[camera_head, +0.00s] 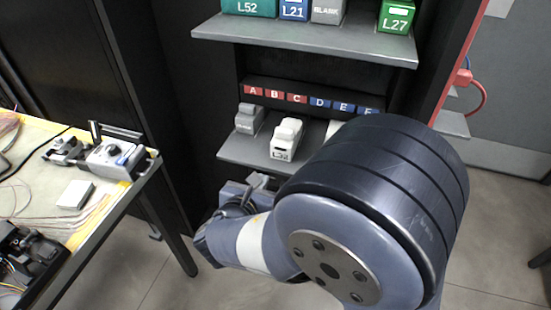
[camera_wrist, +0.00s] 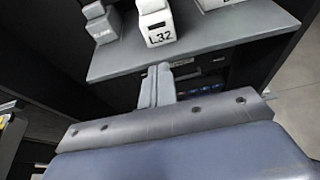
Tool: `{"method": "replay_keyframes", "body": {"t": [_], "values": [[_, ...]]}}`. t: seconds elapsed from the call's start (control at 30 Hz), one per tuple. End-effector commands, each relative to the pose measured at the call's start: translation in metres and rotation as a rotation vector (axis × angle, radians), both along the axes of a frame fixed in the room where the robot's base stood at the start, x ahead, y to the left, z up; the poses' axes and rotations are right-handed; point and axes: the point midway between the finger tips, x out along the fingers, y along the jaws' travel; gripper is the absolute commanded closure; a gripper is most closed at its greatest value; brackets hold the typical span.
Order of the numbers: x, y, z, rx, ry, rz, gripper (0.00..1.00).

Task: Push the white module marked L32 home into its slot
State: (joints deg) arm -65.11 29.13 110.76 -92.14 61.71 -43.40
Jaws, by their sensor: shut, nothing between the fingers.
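The white module marked L32 (camera_head: 286,139) stands on the lower grey shelf (camera_head: 236,152), below the lettered strip. It sticks out farther toward the shelf's front edge than the grey module on its left. In the wrist view the L32 module (camera_wrist: 158,24) is at the top, with its label facing me. My gripper (camera_wrist: 157,72) is shut and empty, just in front of and below the shelf edge, apart from the module. In the head view my gripper (camera_head: 262,182) shows only partly, beside my large arm joint, which hides the shelf's right part.
A grey module (camera_head: 248,119) stands left of L32; a white one (camera_head: 334,128) stands to its right, partly hidden. The lettered strip (camera_head: 310,100) is above. The upper shelf (camera_head: 300,38) holds several modules. A workbench (camera_head: 110,190) with devices is at left.

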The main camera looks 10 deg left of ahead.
Motion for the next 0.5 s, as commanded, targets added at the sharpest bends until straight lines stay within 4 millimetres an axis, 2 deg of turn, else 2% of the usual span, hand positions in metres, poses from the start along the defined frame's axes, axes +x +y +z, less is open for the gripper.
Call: {"method": "replay_keyframes", "body": {"t": [0.5], "values": [[0.029, -0.004, -0.011, 0.003, 0.002, -0.005, 1.0]]}}
